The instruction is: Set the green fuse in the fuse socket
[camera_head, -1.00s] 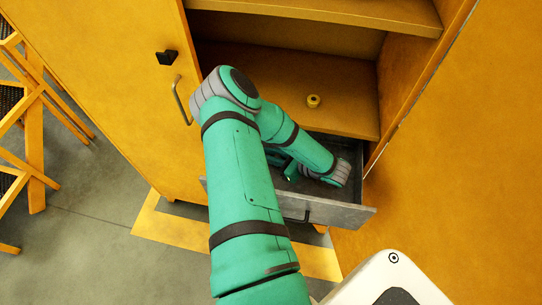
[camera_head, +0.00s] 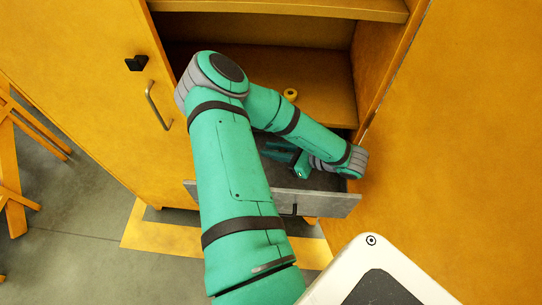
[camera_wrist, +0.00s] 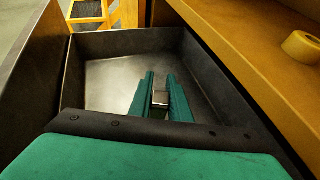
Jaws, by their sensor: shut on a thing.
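My gripper (camera_wrist: 161,92) is shut on a small piece with a silvery end (camera_wrist: 160,98) and a bit of green below it, which looks like the green fuse. Most of it is hidden between the fingers. The fingers point into an open grey drawer (camera_wrist: 130,42), and the drawer floor shows bare around them. In the head view the drawer (camera_head: 325,203) sticks out at the cabinet's bottom, and my arm reaches down into it. The fuse cannot be made out there. No fuse socket can be picked out in either view.
A yellow ring, like a tape roll (camera_head: 290,95), lies on the cabinet shelf (camera_head: 325,105) above the drawer; it also shows in the wrist view (camera_wrist: 302,47). An orange cabinet door (camera_head: 95,75) with a handle stands open at left. Stool legs (camera_head: 30,135) stand farther left.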

